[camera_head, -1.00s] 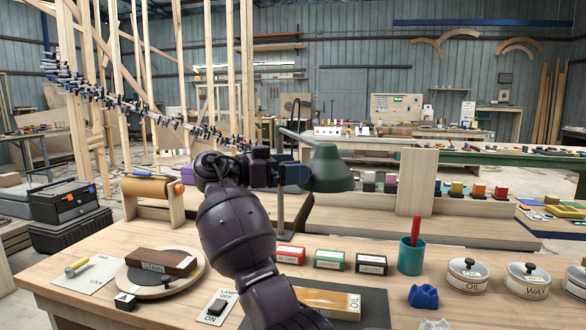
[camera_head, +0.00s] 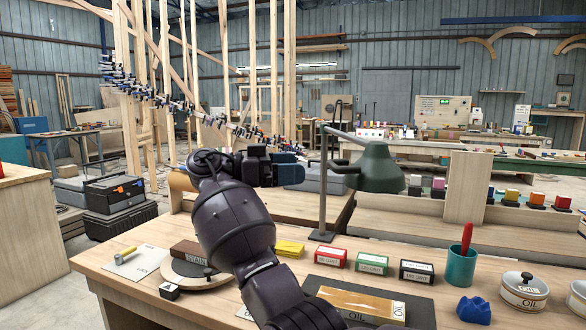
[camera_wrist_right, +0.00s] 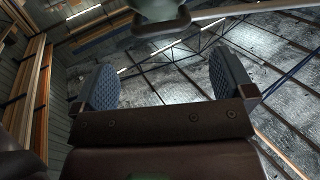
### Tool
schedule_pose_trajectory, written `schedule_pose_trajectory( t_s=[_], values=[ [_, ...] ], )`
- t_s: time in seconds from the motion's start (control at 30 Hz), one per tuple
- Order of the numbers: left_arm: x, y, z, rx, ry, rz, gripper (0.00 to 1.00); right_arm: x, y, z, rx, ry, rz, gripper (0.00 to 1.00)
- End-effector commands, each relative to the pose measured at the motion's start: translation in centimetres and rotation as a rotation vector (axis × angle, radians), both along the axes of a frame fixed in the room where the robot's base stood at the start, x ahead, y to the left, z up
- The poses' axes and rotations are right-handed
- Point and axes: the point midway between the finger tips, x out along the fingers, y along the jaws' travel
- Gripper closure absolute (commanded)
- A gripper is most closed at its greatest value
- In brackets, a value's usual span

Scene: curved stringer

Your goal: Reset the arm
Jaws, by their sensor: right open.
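My right arm rises from the bottom of the head view, with its gripper (camera_head: 287,167) raised above the workbench (camera_head: 130,265), left of the green desk lamp (camera_head: 376,170). In the right wrist view the two fingers of the right gripper (camera_wrist_right: 162,90) stand wide apart with nothing between them. That view looks up at the roof, and the underside of the lamp (camera_wrist_right: 160,12) shows at its top edge. My left gripper is in neither view.
On the bench are a STAIN block (camera_head: 190,252) on a round board, a yellow block (camera_head: 289,247), red (camera_head: 330,256), green (camera_head: 371,262) and black (camera_head: 416,270) labelled boxes, a teal cup (camera_head: 461,265) and an oil tin (camera_head: 524,290). A wooden rack stands behind.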

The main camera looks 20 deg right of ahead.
Motion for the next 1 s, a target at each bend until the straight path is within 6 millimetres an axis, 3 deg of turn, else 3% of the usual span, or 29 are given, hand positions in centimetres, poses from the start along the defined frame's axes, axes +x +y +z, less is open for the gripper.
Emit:
schedule_pose_trajectory(
  t_s=[0.33, 0.43, 0.57, 0.77, 0.87, 1.0],
  values=[
    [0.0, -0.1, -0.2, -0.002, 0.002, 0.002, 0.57, 0.1, 0.0, 0.0, 0.004, 0.027, 0.004, 0.0],
    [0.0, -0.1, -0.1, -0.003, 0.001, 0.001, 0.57, 1.2, -0.3, 0.5, -0.009, 0.108, 0.073, 0.0],
    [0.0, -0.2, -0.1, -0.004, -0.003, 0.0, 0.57, 3.9, -0.6, 1.5, 0.004, 0.223, 0.285, 0.0],
    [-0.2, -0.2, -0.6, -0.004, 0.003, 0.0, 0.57, 7.7, 0.8, 4.0, -0.038, 0.306, 0.674, 0.0],
    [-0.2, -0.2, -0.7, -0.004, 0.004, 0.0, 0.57, 9.0, 1.7, 3.6, -0.081, 0.339, 0.847, 0.0],
    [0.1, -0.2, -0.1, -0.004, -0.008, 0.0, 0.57, 10.0, 3.0, 1.0, -0.156, 0.383, 1.086, 0.0]
  ],
)
